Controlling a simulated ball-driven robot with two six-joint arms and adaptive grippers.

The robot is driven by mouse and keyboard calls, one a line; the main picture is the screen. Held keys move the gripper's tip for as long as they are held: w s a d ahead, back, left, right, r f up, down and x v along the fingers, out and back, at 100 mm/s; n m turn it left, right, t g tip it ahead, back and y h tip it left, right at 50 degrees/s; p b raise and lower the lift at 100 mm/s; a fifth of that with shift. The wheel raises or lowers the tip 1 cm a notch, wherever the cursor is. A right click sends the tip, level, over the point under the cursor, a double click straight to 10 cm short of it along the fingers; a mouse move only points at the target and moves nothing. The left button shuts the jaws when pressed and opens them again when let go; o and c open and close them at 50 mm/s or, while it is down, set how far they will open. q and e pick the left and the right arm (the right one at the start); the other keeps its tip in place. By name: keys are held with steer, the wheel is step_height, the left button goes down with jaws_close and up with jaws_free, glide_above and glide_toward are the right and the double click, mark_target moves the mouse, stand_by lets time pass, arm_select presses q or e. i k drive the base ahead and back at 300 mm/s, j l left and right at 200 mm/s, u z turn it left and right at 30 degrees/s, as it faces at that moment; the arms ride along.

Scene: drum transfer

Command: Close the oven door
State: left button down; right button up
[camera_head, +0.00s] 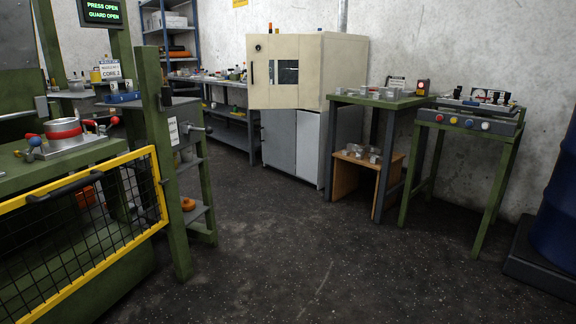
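The oven (345,72) is a cream box on a grey cabinet against the back wall, near the middle of the head view. Its door (262,50) is a cream panel with a small dark window (286,72) and a dark upright handle near its left edge. The door panel reaches left past the cabinet below. Its exact opening angle is hard to tell from here, and the oven's inside is not clearly visible. Neither of my grippers shows in the head view.
A green bench with metal parts (380,100) stands right of the oven, with a wooden stool below. A control table (470,118) and blue drum (560,190) are farther right. A green press with yellow guard (160,190) fills the left. The dark floor between is clear.

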mark_target(305, 48)
steer(key=i, duration=3.4)
